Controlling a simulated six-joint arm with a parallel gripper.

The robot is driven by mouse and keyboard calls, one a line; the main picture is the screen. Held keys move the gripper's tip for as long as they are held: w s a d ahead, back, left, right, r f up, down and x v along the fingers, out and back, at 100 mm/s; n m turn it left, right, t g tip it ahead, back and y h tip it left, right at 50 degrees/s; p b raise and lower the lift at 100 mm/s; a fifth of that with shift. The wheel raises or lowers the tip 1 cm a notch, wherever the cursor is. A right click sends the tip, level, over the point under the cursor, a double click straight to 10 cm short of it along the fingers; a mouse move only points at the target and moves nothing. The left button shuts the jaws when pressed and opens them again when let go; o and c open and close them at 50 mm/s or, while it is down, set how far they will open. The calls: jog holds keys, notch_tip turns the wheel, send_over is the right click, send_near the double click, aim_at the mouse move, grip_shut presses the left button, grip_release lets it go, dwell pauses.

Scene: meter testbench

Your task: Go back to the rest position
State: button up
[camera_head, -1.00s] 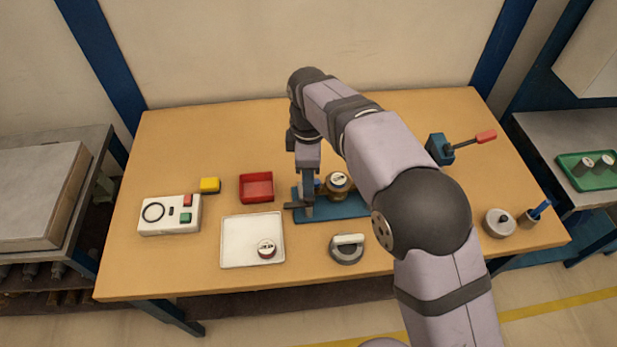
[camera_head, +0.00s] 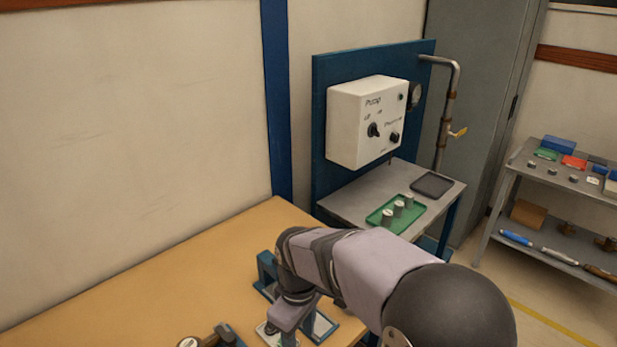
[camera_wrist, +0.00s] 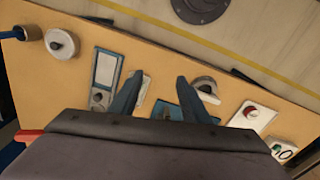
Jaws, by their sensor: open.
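My gripper (camera_wrist: 160,82) is open and empty in the wrist view, with its two dark fingers apart above the tabletop (camera_wrist: 75,75). A grey-blue device with a pale panel (camera_wrist: 106,68) lies beyond the left finger. A blue fixture (camera_wrist: 170,110) shows partly between the fingers. In the head view my arm bends down at the bottom middle, over a blue frame (camera_head: 266,268) on the table (camera_head: 170,285). The fingertips are cut off or hidden there.
A pump panel (camera_head: 365,120) and side table with a green tray (camera_head: 384,217) stand beyond the arm.

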jog(key=s+d+f+m, duration=0.1)
jog(key=s+d+m, duration=0.4)
jog(key=d, duration=0.3)
jog(key=s+d+f+m, duration=0.2)
jog(key=s+d+m, duration=0.4)
jog(key=d, duration=0.3)
jog(key=shift+s+f, duration=0.3)
jog(key=shift+s, duration=0.5)
